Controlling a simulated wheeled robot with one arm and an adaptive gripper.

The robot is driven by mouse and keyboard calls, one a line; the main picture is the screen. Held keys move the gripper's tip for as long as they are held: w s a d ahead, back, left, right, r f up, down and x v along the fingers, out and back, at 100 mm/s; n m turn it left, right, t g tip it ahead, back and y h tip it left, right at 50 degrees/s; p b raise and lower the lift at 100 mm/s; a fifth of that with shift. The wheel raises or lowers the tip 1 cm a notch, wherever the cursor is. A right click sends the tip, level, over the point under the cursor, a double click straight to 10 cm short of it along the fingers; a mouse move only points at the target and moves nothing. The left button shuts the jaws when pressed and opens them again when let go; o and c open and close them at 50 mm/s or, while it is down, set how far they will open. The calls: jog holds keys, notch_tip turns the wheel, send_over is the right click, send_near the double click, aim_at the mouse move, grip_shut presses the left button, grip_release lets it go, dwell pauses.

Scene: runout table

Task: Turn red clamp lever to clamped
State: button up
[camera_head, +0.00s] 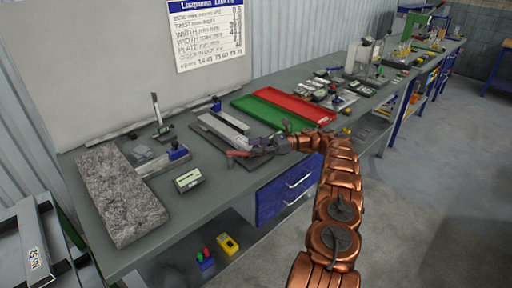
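The red clamp lever (238,154) shows as a short red bar near the front edge of the workbench, at the end of a grey metal fixture (222,128) on a dark plate. My gripper (257,148) is just right of the lever, at the end of my copper-coloured arm. Its fingers point left, toward the lever, and overlap its right end in this view. I cannot tell whether they touch it. The fingers are small and dark, so their opening is unclear. The lever's right end and pivot are hidden behind the gripper.
A green tray (262,113) and a red tray (300,107) lie behind my gripper. A granite slab (118,192), a small grey device (188,180) and a blue-ended tool (178,152) are to the left. Blue drawers (290,187) hang under the bench edge.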

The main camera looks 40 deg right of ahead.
jog(key=shift+r, duration=0.15)
notch_tip(320, 180, up, 10)
jog(key=shift+f, duration=0.15)
dwell(0.5)
jog(key=shift+c, duration=0.2)
